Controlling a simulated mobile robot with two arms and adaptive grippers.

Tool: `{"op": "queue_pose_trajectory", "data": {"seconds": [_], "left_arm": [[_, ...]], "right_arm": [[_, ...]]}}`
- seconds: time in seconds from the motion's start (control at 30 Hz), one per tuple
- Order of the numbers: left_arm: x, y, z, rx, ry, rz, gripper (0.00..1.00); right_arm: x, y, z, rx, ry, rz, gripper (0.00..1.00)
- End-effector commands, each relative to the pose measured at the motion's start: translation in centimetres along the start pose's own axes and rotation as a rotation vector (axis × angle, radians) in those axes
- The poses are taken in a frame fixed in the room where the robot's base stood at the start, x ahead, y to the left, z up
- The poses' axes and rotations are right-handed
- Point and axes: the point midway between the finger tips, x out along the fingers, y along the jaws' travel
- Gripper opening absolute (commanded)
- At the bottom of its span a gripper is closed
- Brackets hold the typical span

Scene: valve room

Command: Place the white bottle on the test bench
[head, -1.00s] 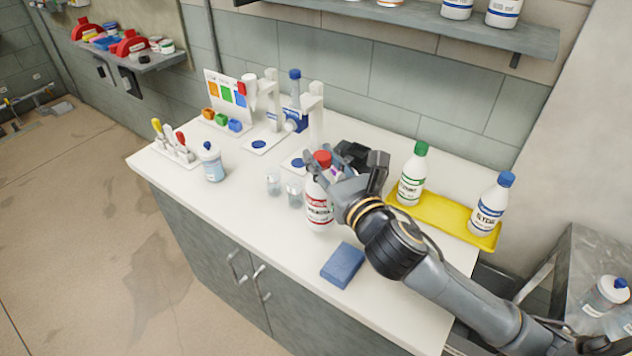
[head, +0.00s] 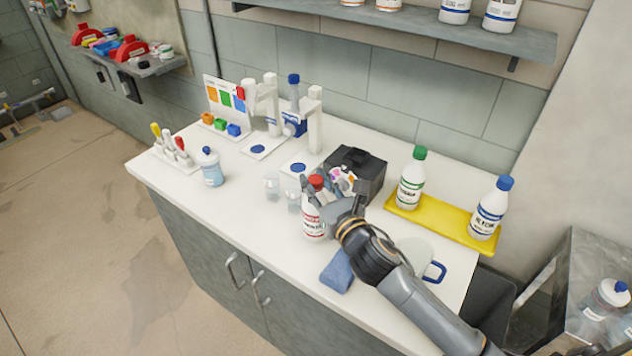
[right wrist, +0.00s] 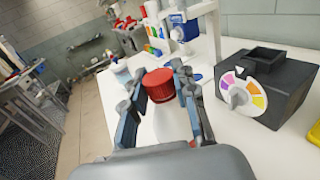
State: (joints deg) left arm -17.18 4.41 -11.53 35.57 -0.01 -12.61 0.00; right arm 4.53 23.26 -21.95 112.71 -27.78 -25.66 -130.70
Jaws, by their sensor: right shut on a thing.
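The white bottle (head: 314,222) has a red cap and a red-and-white label. It stands upright at the middle of the white-topped test bench (head: 250,215). My right gripper (head: 322,196) is shut around its upper part from the right. In the right wrist view the red cap (right wrist: 159,84) shows between the two fingers (right wrist: 163,97). The bottle's base is at or just above the bench top; I cannot tell whether it touches. My left gripper is not in view.
Beakers (head: 273,186) stand left of the bottle and a blue sponge (head: 338,270) lies in front. A black box with a dial (head: 362,166) is behind. A yellow tray (head: 448,223) with two bottles is to the right.

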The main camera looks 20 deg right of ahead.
Motion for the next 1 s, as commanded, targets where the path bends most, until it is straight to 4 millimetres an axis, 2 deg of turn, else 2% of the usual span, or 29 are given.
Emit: {"op": "queue_pose_trajectory", "data": {"seconds": [0.07, 0.1, 0.2, 0.57, 0.63, 0.77, 1.0], "left_arm": [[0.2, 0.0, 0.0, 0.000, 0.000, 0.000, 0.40], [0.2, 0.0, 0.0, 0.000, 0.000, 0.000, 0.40], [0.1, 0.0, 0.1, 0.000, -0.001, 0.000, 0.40], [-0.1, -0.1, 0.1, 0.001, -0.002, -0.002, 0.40], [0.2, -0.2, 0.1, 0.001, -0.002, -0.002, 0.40], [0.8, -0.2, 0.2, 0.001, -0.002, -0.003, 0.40], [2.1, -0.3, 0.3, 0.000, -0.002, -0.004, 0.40]], "right_arm": [[0.0, 0.0, -0.2, -0.001, -0.002, 0.001, 0.00], [0.0, 0.0, -0.3, -0.001, 0.000, 0.000, 0.30], [0.0, 0.0, -0.2, -0.001, 0.000, 0.000, 0.50], [0.0, 0.0, 0.2, 0.000, -0.001, 0.000, 0.50], [-0.6, 0.0, -0.1, -0.001, 0.001, 0.001, 0.50], [-2.9, 0.0, -0.3, -0.002, 0.003, 0.001, 0.50], [-8.2, 0.0, -0.4, -0.002, 0.002, 0.002, 0.50]]}}
